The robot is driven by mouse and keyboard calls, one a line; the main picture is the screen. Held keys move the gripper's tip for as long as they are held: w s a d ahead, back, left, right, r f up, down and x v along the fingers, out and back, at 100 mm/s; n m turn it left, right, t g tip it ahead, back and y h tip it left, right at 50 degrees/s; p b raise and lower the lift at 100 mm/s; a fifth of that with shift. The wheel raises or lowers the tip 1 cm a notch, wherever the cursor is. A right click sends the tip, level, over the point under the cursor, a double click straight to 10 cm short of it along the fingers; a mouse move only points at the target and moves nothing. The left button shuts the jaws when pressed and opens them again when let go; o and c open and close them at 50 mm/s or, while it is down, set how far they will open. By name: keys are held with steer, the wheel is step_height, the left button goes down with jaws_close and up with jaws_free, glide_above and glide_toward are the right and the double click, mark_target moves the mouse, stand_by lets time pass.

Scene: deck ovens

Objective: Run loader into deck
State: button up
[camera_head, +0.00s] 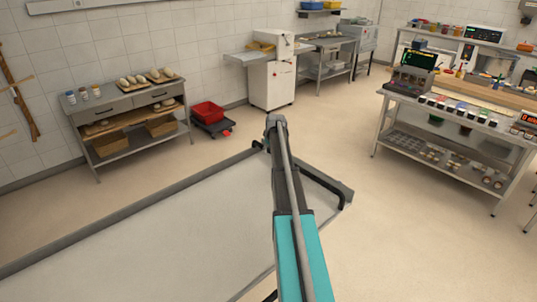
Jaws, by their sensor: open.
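A long, flat loader (150,235) with a pale bed and a grey frame fills the lower left. It reaches from the left edge to a raised grey end near the picture's middle. A dark bar like a handle (328,184) curves along that end, partly behind my arm. My arm rises from the bottom over the loader's right end, and its grey joint is the farthest part I see. My gripper does not show, so its place relative to the handle is hidden. No deck oven opening is in view.
A grey bench (127,107) with bread stands at the left wall, near a red crate (207,112) on a low dolly. A white machine (272,83) stands at the back. A steel shelf table (450,125) is at the right. The floor right of the loader is clear.

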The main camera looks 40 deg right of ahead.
steer(key=shift+b+x, duration=0.45)
steer(key=shift+x, duration=0.3)
steer(key=shift+c, duration=0.3)
jaws_close()
